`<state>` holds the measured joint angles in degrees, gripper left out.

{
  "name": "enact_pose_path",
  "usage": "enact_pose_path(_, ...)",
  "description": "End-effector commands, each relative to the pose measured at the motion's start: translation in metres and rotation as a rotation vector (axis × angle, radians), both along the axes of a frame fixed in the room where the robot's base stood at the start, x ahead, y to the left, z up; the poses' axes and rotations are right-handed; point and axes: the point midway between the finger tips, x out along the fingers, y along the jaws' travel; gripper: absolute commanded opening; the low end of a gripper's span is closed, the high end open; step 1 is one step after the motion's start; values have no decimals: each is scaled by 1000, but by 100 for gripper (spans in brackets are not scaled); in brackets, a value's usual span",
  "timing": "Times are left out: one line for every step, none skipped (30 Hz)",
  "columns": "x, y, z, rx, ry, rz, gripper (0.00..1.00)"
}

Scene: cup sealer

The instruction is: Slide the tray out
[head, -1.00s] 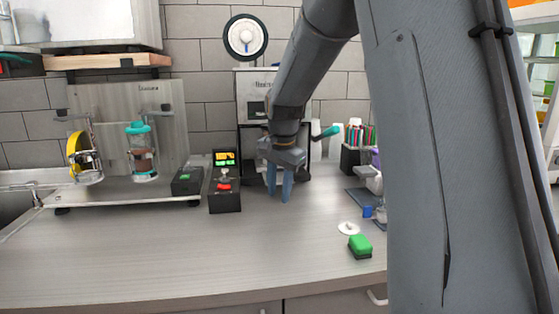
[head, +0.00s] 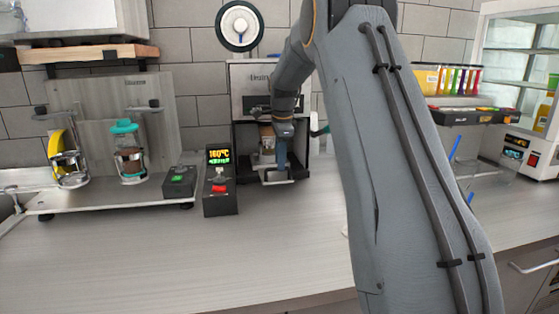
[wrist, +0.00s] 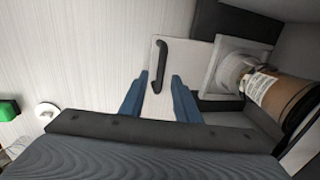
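The cup sealer (head: 254,88) stands against the back wall. In the wrist view its pale tray (wrist: 187,53) carries a black bar handle (wrist: 160,62) near its outer edge. A brown cup with a label (wrist: 272,94) stands at the tray's inner end, in a white holder; the cup (head: 266,137) is partly hidden in the head view. My gripper (wrist: 160,75) is open, with a blue finger on either side of the handle and gaps visible between. In the head view my gripper (head: 282,165) is at the front of the sealer, pointing down.
A control box with a temperature display (head: 220,182) stands just left of the sealer. A small box with a green button (head: 180,181) and a rack with a teal-lidded jar (head: 129,152) are farther left. The counter (head: 180,255) in front is clear.

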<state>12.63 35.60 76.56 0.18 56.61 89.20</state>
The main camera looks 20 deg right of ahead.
Motion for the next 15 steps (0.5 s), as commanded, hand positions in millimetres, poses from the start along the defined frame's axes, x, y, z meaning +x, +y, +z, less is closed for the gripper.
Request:
enact_pose_path(0, 1, -5, 0, 3, 1, 29)
enact_pose_path(1, 1, -7, 0, 2, 1, 29)
enact_pose_path(2, 1, -9, 0, 1, 2, 29)
enact_pose_path(2, 1, -11, 0, 0, 2, 29)
enact_pose_path(2, 1, -12, -1, 0, 3, 29)
enact_pose_path(3, 1, -12, -1, 0, 3, 29)
enact_pose_path(3, 2, -13, 0, 0, 4, 29)
enact_pose_path(3, 2, -13, 0, 0, 4, 29)
enact_pose_path(3, 2, -13, 0, 0, 4, 29)
enact_pose_path(3, 2, -13, 0, -1, 4, 29)
enact_pose_path(3, 2, -13, 0, -1, 4, 29)
enact_pose_path(3, 2, -13, 0, -1, 4, 29)
enact_pose_path(3, 2, -13, 0, -1, 4, 29)
enact_pose_path(3, 2, -13, 0, -1, 4, 24)
enact_pose_path(3, 2, -13, 0, -1, 4, 18)
